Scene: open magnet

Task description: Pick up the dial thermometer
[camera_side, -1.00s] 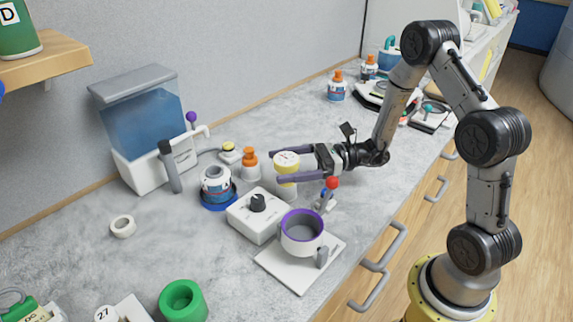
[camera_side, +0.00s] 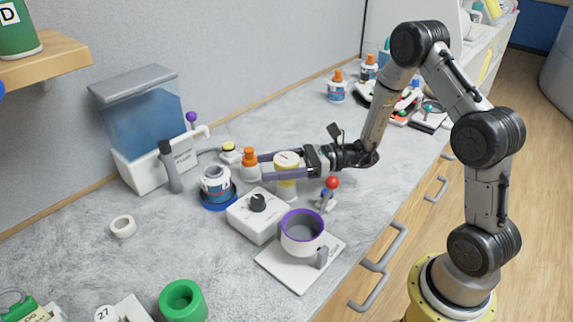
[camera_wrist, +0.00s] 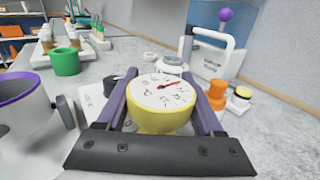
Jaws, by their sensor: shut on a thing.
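The dial thermometer (camera_side: 287,160) has a round white face and a yellow body. In the wrist view its face (camera_wrist: 163,92) shows a red needle and dark marks, and its yellow side (camera_wrist: 160,121) faces the camera. My gripper (camera_side: 262,166) has long purple fingers that lie along both sides of the thermometer. My gripper (camera_wrist: 163,88) is shut on the yellow body. In the side view a pale, cylindrical part shows below the fingers; I cannot tell whether the thermometer touches it.
Close by stand an orange-capped bottle (camera_side: 249,157), a white dial box (camera_side: 252,217), a purple-rimmed pot (camera_side: 301,235) and a red-knobbed lever (camera_side: 332,183). A water tank (camera_side: 146,130) is at the back left. The counter's left middle is mostly clear.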

